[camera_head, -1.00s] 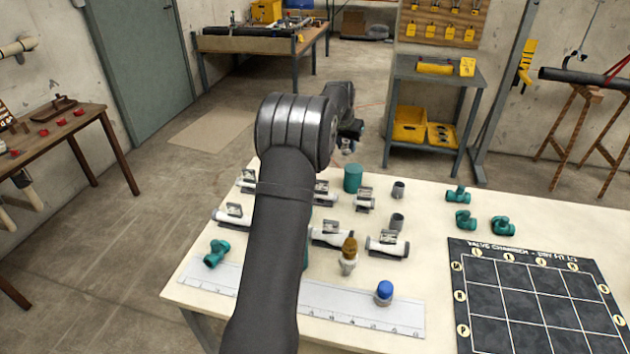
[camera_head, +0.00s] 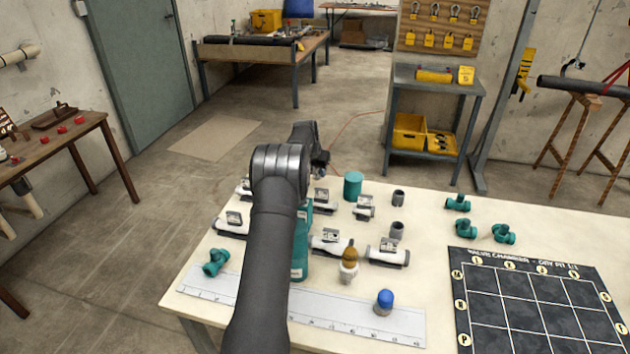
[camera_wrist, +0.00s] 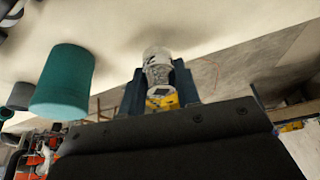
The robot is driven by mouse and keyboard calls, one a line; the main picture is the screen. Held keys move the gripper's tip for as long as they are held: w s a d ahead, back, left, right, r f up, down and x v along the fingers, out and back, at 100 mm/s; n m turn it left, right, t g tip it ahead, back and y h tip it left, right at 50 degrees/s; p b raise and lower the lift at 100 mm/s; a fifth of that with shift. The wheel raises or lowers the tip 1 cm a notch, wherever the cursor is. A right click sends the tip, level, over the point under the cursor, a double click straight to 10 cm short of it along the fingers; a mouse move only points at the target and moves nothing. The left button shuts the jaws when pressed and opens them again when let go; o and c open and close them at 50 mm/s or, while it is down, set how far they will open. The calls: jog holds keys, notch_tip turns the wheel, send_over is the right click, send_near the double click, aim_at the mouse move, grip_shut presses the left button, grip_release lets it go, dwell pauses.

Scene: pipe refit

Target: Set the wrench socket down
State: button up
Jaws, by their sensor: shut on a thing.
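My gripper (camera_wrist: 158,84) is shut on a short silver-grey and whitish cylinder, the wrench socket (camera_wrist: 157,66), held between two dark fingers. In the head view my gripper (camera_head: 319,165) is small and partly hidden by my arm, near the table's far edge, left of the teal cylinder. The held socket is too small there to make out clearly. In the wrist view the pale table (camera_wrist: 110,25) lies beyond the fingers; I cannot tell whether the socket touches it.
The teal cylinder (camera_head: 352,186) stands close by; it also shows in the wrist view (camera_wrist: 64,82). Several white pipe pieces with clamps (camera_head: 388,253), grey sockets (camera_head: 397,198), teal fittings (camera_head: 458,203), a blue-capped part (camera_head: 384,301) and a black grid board (camera_head: 535,312) occupy the table.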

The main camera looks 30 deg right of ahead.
aim_at(313, 173)
jog(key=shift+w+a+f, duration=0.15)
jog(key=shift+w+f, duration=0.2)
jog(key=shift+f, duration=1.85)
jog(key=shift+f, duration=0.2)
jog(key=o, duration=1)
jog(key=shift+s+a+r, duration=0.1)
jog(key=shift+a+r, duration=0.05)
jog(key=shift+r, duration=0.5)
jog(key=v, duration=1.1)
jog(key=shift+s, duration=0.15)
